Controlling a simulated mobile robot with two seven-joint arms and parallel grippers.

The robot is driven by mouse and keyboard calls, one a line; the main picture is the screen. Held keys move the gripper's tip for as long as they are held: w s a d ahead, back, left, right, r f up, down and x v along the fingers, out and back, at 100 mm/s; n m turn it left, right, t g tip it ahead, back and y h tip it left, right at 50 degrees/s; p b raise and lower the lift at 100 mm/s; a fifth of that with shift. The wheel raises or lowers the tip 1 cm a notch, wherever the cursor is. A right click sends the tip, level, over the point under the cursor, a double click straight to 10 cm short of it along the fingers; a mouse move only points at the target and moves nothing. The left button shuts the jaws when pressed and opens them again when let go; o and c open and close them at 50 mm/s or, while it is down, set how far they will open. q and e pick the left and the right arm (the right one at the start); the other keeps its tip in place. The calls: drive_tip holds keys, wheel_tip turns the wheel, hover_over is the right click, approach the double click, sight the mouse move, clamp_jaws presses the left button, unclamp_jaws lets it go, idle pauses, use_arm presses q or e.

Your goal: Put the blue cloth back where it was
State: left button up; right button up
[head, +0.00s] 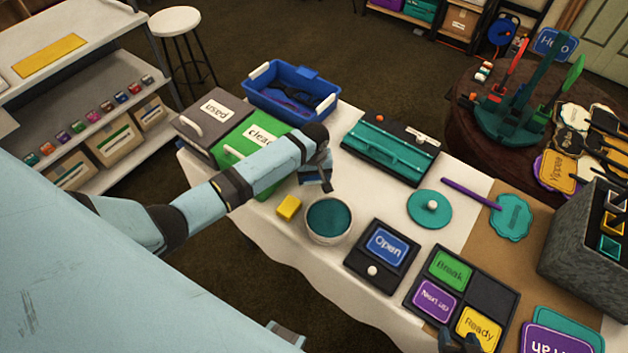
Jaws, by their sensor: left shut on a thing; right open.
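My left gripper (320,178) is shut, just above and behind the round tub (328,221) of teal liquid or paint. A small blue piece (325,186) shows at its fingertips, which looks like the blue cloth; most of it is hidden by the gripper. My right gripper (459,343) shows only as dark fingertips at the bottom edge, open and over the yellow Ready card (479,328). A grey box labelled used (213,110) and a green box labelled clean (258,134) stand at the table's left end.
A yellow block (289,207) lies left of the tub. A blue bin (292,93) with dark contents stands behind the boxes. A teal tray (391,146), a black holder with an Open card (386,245) and a card tray (490,291) take up the table's right part.

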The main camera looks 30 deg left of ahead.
sight(314, 177)
use_arm(q)
drive_tip(key=shift+f, duration=1.4)
drive_tip(key=o, duration=0.8)
drive_tip(key=shift+f, duration=0.15)
drive_tip(key=shift+o, duration=0.2)
wheel_tip(314, 177, up, 12)
drive_tip(key=s+d+m+t+h, duration=0.1)
drive_tip(key=s+d+t, duration=0.1)
drive_tip(key=s, duration=0.1)
drive_tip(key=s+d+f+m+t+h, duration=0.1)
drive_tip(key=s+d+m+t, duration=0.1)
drive_tip(key=s+d, duration=0.1)
drive_tip(key=s+d+f+m+t, duration=0.1)
drive_tip(key=s+d+m, duration=0.1)
drive_tip(key=s+d, duration=0.1)
drive_tip(key=shift+s+f+t+h, duration=0.25)
drive_tip(key=shift+s+t+h, duration=0.1)
drive_tip(key=shift+t+h, duration=0.05)
drive_tip(key=s+f+m+t, duration=0.1)
drive_tip(key=s+m+t, duration=0.4)
drive_tip(key=s, duration=1)
drive_tip(key=shift+d+f+m+h, duration=0.3)
